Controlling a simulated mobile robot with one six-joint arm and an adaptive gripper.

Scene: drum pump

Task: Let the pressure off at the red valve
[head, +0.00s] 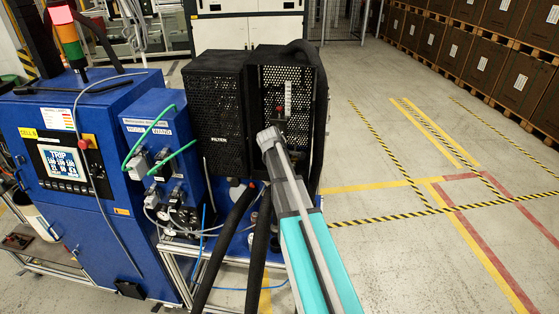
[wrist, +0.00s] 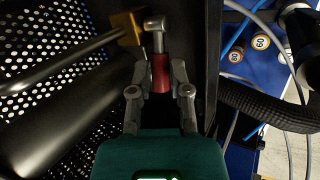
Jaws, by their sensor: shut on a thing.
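The red valve (wrist: 160,74) shows in the wrist view as a short red sleeve below a grey metal elbow fitting (wrist: 156,38). The elbow joins a brass block (wrist: 127,28). My gripper (wrist: 159,78) has one finger on each side of the red sleeve and is shut on it. In the head view my gripper (head: 272,138) reaches up to the open-fronted, perforated black housing (head: 308,85). A small red spot (head: 279,109) shows just above it there, too small to make out. My arm and gripper hide part of the housing's lower front.
A blue cabinet (head: 85,215) with a screen reading TRIP (head: 62,162) stands at the left. Thick black hoses (head: 232,240) hang below the housing. In the wrist view a black sleeved hose (wrist: 265,105) runs close at the right. The floor at the right is clear.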

